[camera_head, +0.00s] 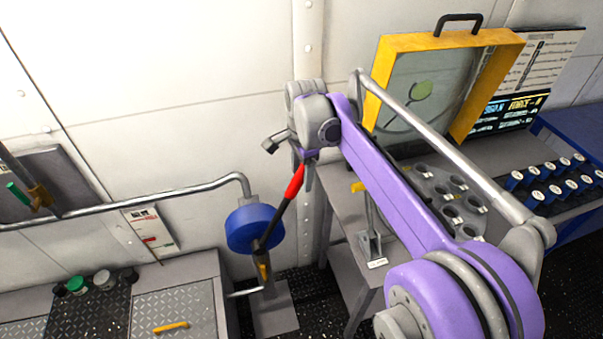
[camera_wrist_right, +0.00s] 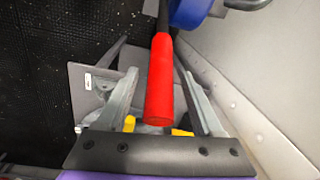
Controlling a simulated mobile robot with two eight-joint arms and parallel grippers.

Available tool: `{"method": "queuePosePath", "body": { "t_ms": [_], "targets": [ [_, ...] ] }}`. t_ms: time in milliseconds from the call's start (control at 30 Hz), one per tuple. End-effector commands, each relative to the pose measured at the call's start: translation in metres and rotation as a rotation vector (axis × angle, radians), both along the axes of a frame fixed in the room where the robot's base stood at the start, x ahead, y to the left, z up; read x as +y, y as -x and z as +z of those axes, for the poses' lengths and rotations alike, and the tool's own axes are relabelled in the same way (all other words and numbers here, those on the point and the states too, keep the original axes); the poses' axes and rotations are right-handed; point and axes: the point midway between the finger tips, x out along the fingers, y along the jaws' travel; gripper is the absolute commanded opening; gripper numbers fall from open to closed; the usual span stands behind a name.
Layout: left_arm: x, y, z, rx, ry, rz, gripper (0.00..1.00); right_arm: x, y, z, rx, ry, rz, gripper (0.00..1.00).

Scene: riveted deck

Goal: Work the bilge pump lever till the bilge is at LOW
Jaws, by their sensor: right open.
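The pump lever has a red handle (camera_head: 295,181) on a dark rod that slants down to the blue pump body (camera_head: 252,229). The handle points up and right. My right gripper (camera_head: 307,172) is at the top of the handle. In the right wrist view the red handle (camera_wrist_right: 160,85) lies between the two spread fingers (camera_wrist_right: 160,103), with gaps beside it; the gripper is open. A small wall plate with coloured marks (camera_head: 151,230) is left of the pump; its text is too small to read. My left gripper is out of view.
A grey pipe (camera_head: 130,200) runs along the wall to the pump. A grey bench (camera_head: 340,190) right of the pump carries a yellow-framed case (camera_head: 515,40). A grey locker with a yellow handle (camera_head: 171,327) is at lower left. Dark floor shows below the bench.

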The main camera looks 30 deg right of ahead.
Motion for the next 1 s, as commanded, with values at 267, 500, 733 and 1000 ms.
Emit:
{"method": "queuePosePath", "body": {
  "t_ms": [267,500,733,1000],
  "targets": [
    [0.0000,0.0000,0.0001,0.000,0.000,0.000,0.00,0.0001,0.0000,0.0003,0.000,0.000,0.000,0.45],
    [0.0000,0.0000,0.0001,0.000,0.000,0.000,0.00,0.0001,0.0000,0.0004,0.000,0.000,0.000,0.01],
    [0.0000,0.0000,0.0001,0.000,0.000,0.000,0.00,0.0001,0.0000,0.0005,0.000,0.000,0.000,0.00],
    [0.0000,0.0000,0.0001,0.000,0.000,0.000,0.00,0.0001,-0.0001,0.0006,0.000,0.000,0.000,0.00]
  ]
}}
